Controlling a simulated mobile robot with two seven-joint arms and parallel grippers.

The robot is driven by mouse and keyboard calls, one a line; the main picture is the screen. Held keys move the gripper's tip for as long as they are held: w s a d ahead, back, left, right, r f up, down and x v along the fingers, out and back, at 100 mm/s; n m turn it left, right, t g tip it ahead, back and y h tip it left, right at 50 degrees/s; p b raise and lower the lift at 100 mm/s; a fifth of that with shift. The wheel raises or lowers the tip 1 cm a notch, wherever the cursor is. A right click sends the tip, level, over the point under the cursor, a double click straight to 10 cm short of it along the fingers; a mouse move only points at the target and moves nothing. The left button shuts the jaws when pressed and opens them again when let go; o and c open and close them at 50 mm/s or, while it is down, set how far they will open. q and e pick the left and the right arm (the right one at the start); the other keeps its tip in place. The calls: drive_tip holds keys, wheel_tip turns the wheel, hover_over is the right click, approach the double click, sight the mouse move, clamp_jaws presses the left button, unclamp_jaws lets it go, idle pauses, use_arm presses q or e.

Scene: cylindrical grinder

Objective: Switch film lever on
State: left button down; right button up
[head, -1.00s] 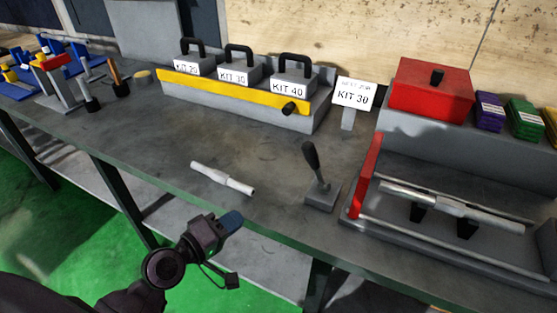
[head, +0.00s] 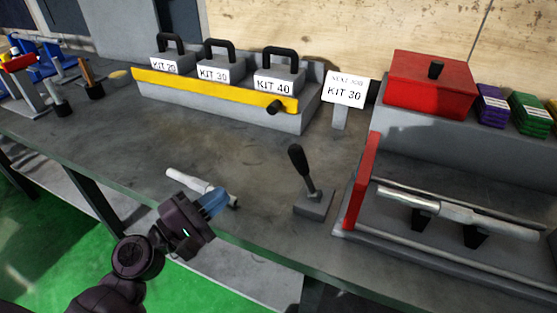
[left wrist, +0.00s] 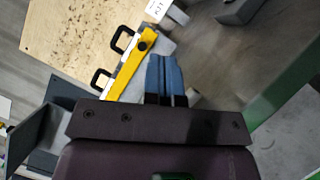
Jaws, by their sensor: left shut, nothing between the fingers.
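The lever (head: 304,172) has a black grip and a grey metal base (head: 313,205). It stands near the bench's front edge, left of the red upright plate, with its handle tilted to the left and back. My left gripper (head: 216,201) is shut and empty. It is left of the lever and apart from it, over the bench's front edge, and covers part of a white stepped shaft (head: 183,178). In the left wrist view its blue fingers (left wrist: 165,76) are together. The lever cannot be made out in the left wrist view. My right gripper is not in view.
A grey fixture with a red plate (head: 362,180) and a metal shaft (head: 460,213) stands at right. Behind are labelled kit weights on a rack with a yellow strip (head: 210,88), a KIT 30 sign (head: 346,90) and a red box (head: 430,85). The bench middle is clear.

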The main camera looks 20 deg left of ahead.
sight(304, 173)
use_arm(q)
drive_tip(key=s+d+r+p+x, duration=0.1)
drive_tip(key=d+p+x, duration=0.1)
drive_tip(key=x, duration=1)
drive_tip(key=shift+w+d+p, duration=0.15)
drive_tip(key=shift+d+p, duration=0.15)
drive_tip(key=shift+p, duration=0.15)
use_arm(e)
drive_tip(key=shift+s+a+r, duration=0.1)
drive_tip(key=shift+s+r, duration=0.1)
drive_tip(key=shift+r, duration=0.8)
use_arm(q)
drive_tip(key=shift+d+r+m+p, duration=0.25)
drive_tip(key=shift+r+m+p, duration=0.2)
drive_tip(key=shift+p, duration=0.2)
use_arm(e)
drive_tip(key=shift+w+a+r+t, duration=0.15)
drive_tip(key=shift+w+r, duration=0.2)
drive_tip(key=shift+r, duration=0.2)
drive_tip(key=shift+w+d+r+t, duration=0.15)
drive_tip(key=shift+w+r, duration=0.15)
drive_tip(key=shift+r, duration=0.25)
